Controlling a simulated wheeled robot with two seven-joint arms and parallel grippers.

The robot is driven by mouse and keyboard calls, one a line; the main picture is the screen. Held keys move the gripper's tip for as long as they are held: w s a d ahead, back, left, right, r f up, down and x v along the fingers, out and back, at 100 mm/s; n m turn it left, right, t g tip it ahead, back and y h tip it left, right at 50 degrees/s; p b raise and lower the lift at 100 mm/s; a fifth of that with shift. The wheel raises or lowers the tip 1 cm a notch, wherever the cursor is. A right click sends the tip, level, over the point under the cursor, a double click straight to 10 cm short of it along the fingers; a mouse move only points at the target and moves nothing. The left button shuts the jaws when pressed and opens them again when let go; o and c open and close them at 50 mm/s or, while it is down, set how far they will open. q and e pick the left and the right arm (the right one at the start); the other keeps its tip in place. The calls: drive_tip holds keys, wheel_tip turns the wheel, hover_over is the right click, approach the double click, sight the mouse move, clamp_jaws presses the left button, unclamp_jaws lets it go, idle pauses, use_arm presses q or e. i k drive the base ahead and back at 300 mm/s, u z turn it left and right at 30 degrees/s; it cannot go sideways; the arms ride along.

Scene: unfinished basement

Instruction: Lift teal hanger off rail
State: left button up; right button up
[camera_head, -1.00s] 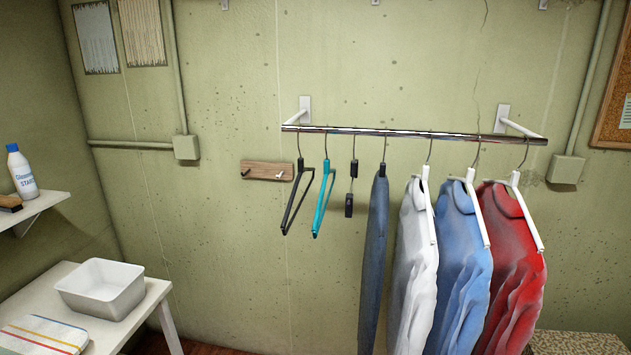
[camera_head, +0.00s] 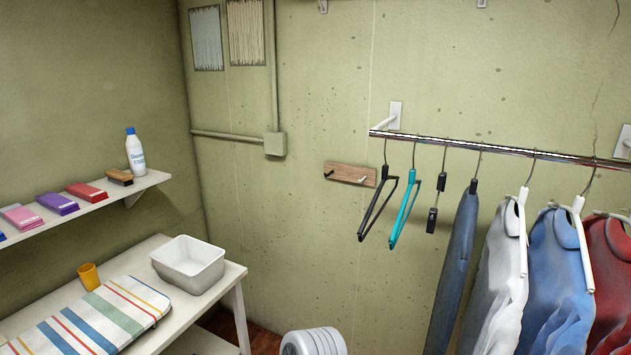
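The teal hanger (camera_head: 403,211) hangs empty by its hook from the chrome rail (camera_head: 500,148) on the back wall. A black hanger (camera_head: 376,205) hangs close to its left. A small black clip hanger (camera_head: 436,206) hangs to its right. Neither of my grippers is in the head view, so I cannot see their state.
Right of the clip hanger hang jeans (camera_head: 456,260), a white shirt (camera_head: 502,280), a blue shirt (camera_head: 556,280) and a red shirt (camera_head: 612,270). A wooden peg board (camera_head: 350,172) is left of the rail. A white table (camera_head: 236,276) with a white basin (camera_head: 190,266) stands at left.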

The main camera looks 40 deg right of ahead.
sight(396, 231)
drive_tip(key=u, duration=0.3)
drive_tip(key=i, duration=1.25)
drive_tip(key=z, duration=3.05)
